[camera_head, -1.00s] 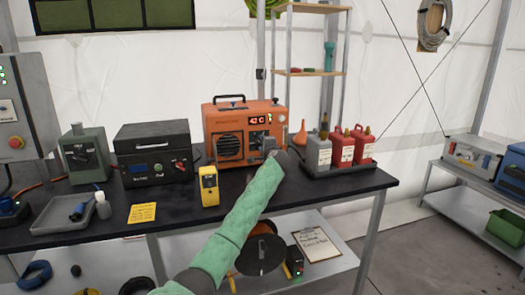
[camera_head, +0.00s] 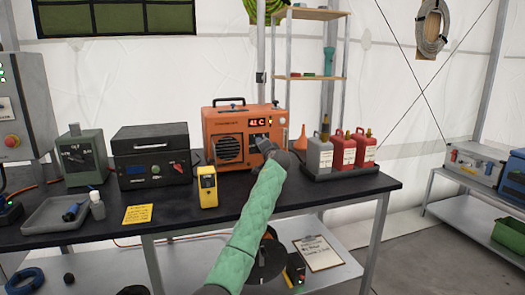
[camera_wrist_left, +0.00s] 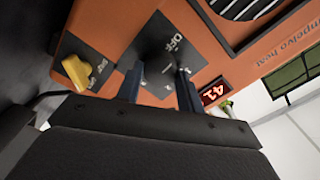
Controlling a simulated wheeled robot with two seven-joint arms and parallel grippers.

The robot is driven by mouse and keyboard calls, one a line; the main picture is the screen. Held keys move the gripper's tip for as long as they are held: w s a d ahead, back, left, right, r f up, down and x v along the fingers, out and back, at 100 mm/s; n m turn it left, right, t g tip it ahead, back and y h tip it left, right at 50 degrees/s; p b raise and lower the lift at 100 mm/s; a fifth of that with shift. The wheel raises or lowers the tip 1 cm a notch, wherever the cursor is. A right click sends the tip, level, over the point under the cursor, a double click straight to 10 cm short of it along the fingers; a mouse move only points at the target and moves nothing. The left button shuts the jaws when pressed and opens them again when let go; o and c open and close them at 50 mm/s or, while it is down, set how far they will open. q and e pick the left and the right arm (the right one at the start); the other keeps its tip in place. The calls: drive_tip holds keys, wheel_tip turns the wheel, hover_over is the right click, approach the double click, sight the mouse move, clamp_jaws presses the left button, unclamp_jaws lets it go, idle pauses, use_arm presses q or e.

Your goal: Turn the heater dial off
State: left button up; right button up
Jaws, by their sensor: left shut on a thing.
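The orange heater (camera_head: 227,147) stands on the black bench, its red display (camera_head: 260,122) reading about 41 C. In the left wrist view the heater's orange front (camera_wrist_left: 150,15) is close and tilted. A dark panel with the word "Off" (camera_wrist_left: 175,42) lies just beyond my fingers. My left gripper (camera_head: 266,144), on the green-sleeved arm, is at the heater's lower right front. In the left wrist view its fingers (camera_wrist_left: 160,80) are shut on the dark heater dial, which is mostly hidden between them. A yellow knob (camera_wrist_left: 75,72) sits to the left. My right gripper is not in view.
Red and grey canisters (camera_head: 342,150) stand in a tray right of the heater. A yellow meter (camera_head: 207,187) stands in front of it, with a black box (camera_head: 152,156) to its left. An orange funnel (camera_head: 300,139) is close behind my gripper. The bench's front right is clear.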

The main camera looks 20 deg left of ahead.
use_arm(q)
drive_tip(key=shift+f, duration=0.15)
idle(0.3)
drive_tip(key=o, duration=1)
drive_tip(key=shift+s+d, duration=0.1)
drive_tip(key=v, duration=0.7)
drive_tip(key=shift+s+d, duration=0.15)
drive_tip(key=shift+s, duration=0.1)
